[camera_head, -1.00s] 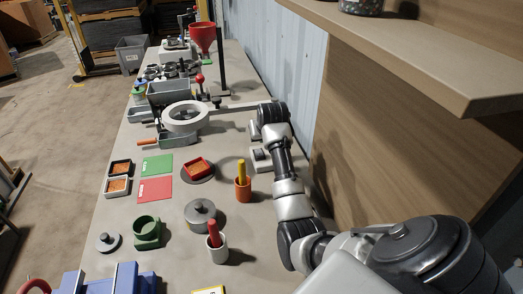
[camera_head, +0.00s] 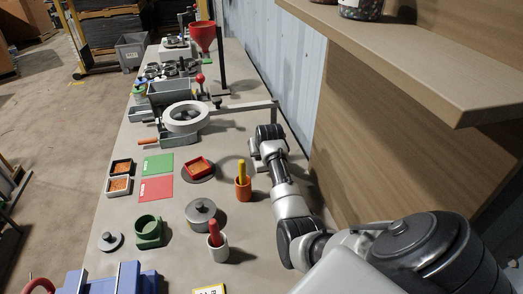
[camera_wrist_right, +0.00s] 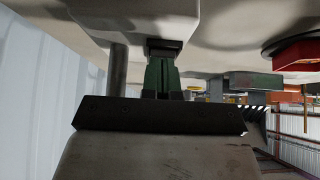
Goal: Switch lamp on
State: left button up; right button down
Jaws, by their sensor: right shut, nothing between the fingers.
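The lamp is a white ring lamp (camera_head: 172,108) over the bench in the head view, on a thin arm that reaches right to a post (camera_head: 276,116). I cannot tell whether it is lit. In the right wrist view, a grey block (camera_wrist_right: 135,18) with a grey post (camera_wrist_right: 118,68) is close by, probably the lamp's base. My right gripper (camera_wrist_right: 161,76) shows green fingers, shut and empty, with their tips at a dark part (camera_wrist_right: 165,44) on that block; contact is unclear. In the head view my right wrist hides most of this spot. My left gripper is out of view.
A yellow-handled tool stands in an orange cup (camera_head: 243,188) left of my right arm. A wooden shelf (camera_head: 430,55) overhangs on the right.

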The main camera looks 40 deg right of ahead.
jog(key=shift+s+a+f+t, duration=0.15)
jog(key=shift+s+f+t, duration=0.1)
jog(key=shift+f+t, duration=0.25)
jog(key=shift+r+h, duration=0.2)
jog(key=shift+h, duration=0.1)
jog(key=shift+w+f, duration=0.1)
jog(key=shift+r+p, duration=0.85)
